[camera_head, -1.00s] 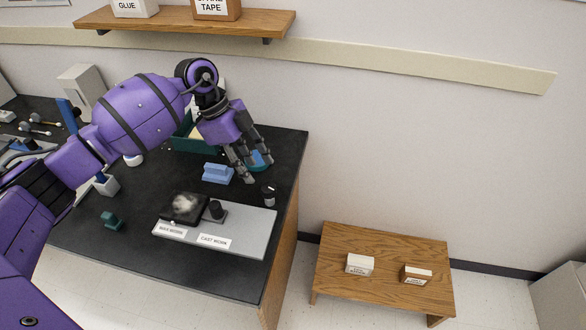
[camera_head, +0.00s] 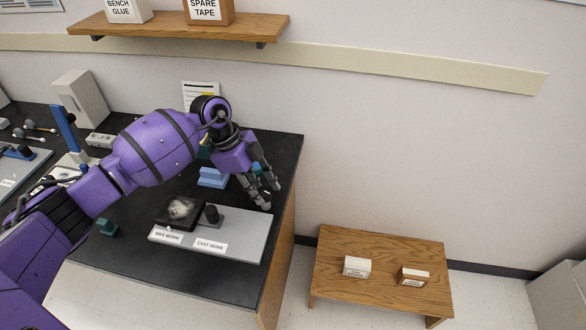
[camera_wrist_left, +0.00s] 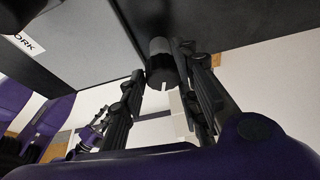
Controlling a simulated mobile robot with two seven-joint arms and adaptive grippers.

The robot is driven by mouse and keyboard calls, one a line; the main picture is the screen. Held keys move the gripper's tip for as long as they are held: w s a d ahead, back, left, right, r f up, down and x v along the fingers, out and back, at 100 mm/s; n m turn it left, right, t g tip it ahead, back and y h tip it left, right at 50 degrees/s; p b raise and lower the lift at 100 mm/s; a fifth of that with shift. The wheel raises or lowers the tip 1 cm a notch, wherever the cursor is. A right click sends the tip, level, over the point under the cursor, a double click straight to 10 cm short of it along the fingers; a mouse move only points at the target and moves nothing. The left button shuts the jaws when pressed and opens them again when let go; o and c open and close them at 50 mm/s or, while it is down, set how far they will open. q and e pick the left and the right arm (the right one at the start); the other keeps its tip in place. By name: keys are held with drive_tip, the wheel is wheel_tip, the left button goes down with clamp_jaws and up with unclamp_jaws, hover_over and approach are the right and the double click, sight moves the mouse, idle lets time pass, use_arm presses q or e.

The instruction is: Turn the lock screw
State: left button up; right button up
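The lock screw (camera_head: 266,194) appears to be the dark upright knob with a white mark at the back right corner of the grey work plate (camera_head: 245,238). In the left wrist view it is a black ridged cylinder (camera_wrist_left: 161,66) with a white line on its end. My left gripper (camera_head: 270,196) is open, with its fingers straddling the knob, one on each side. The fingers hide part of the knob in the head view. The fingertips are very close to it; I cannot tell whether they touch.
A blue stand (camera_head: 213,178) is behind; a teal block (camera_head: 107,228) lies left. A low wooden table (camera_head: 380,256) stands right of the bench.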

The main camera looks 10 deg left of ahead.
use_arm(q)
drive_tip(key=shift+s+f, duration=0.1)
drive_tip(key=c, duration=0.4)
